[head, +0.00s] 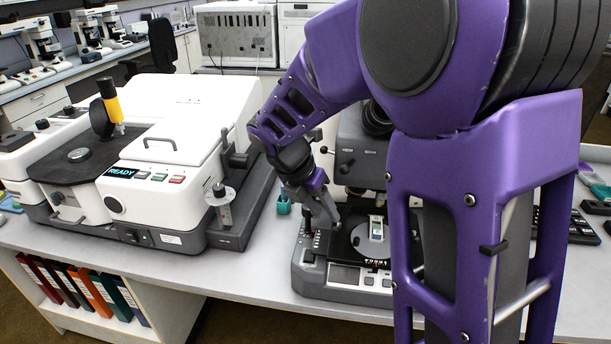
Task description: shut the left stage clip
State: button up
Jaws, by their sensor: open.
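The infrared microscope (362,158) stands right of centre on the bench, partly hidden by my arm. Its dark round stage (362,246) carries a pale slide (376,229) with a small greenish-white patch. The left stage clip is too small to make out and may be behind my gripper. My gripper (328,220) points down at the left side of the stage, close to its edge. I cannot tell whether it touches anything. It is open, though the gap between its fingers is hard to see, and nothing shows between them.
A large white instrument (165,155) with a lit READY display fills the left of the bench (255,268). A small teal container (283,203) stands between it and the microscope. A dark keyboard (565,225) lies to the right. My arm hides the microscope's right side.

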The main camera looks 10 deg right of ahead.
jog(key=p+v, duration=0.1)
jog(key=v, duration=1)
jog(key=shift+r, duration=0.15)
jog(key=shift+a, duration=0.1)
